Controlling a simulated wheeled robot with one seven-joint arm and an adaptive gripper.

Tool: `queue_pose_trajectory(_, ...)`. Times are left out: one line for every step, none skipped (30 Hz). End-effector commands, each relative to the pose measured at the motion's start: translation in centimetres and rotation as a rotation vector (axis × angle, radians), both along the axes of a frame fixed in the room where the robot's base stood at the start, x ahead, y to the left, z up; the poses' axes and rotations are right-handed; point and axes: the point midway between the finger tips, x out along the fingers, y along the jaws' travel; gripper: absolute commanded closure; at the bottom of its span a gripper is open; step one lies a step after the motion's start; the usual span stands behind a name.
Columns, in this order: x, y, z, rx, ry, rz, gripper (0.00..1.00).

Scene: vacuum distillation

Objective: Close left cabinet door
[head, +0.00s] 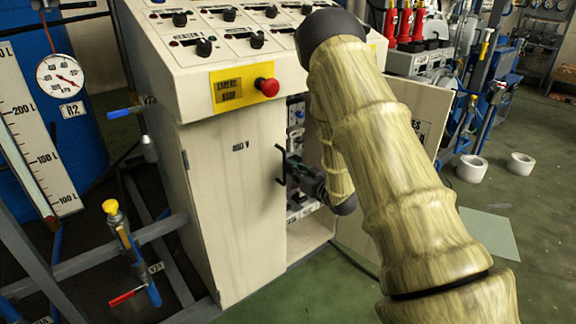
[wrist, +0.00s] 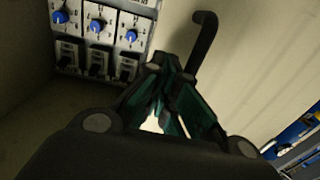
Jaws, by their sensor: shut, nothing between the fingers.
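The left cabinet door (head: 235,195) is a cream panel marked 480 V, on the front of the control cabinet. Its dark bar handle (head: 281,168) is near its right edge. I cannot tell exactly how far the door stands ajar. My gripper (head: 293,168) is at the handle, just to its right, in front of the opening. In the wrist view my gripper (wrist: 158,95) is shut with nothing held. The curved handle (wrist: 204,40) stands beyond the fingertips, beside the cream door panel (wrist: 250,65). My arm hides part of the cabinet opening.
The right door (head: 405,110) stands open on the right. Breakers with blue knobs (wrist: 97,25) are inside the cabinet. A red button (head: 268,87) sits above the left door. A pipe frame (head: 165,225) and blue tank are at left.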

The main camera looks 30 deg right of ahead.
Motion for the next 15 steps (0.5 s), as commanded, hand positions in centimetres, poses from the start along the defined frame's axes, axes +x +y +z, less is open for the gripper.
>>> queue_pose_trajectory(-1.0,-0.4,0.0,0.003,0.002,-0.005,1.0)
queue_pose_trajectory(-1.7,-0.6,-0.1,0.003,0.002,-0.005,1.0)
queue_pose_trajectory(-2.4,-0.6,-0.1,0.002,0.003,-0.004,1.0)
queue_pose_trajectory(-2.8,-0.5,-0.1,0.003,0.003,-0.003,1.0)
queue_pose_trajectory(-3.3,-0.4,-0.1,0.002,0.003,0.0,1.0)
queue_pose_trajectory(-3.9,-0.3,-0.1,0.002,0.003,0.003,1.0)
queue_pose_trajectory(-4.4,-0.2,-0.1,0.002,0.004,0.005,1.0)
queue_pose_trajectory(-4.9,-0.2,-0.2,0.003,0.005,0.006,1.0)
queue_pose_trajectory(-5.6,-0.3,-0.2,0.002,0.004,0.007,1.0)
queue_pose_trajectory(-6.0,-0.4,-0.2,0.001,0.004,0.007,1.0)
queue_pose_trajectory(-6.5,-0.4,-0.2,0.002,0.005,0.007,1.0)
queue_pose_trajectory(-7.1,-0.5,-0.2,0.002,0.005,0.008,1.0)
queue_pose_trajectory(-7.5,-0.5,-0.2,0.002,0.004,0.008,1.0)
queue_pose_trajectory(-7.9,-0.6,-0.2,0.002,0.004,0.008,1.0)
queue_pose_trajectory(-8.3,-0.7,-0.2,0.002,0.005,0.008,1.0)
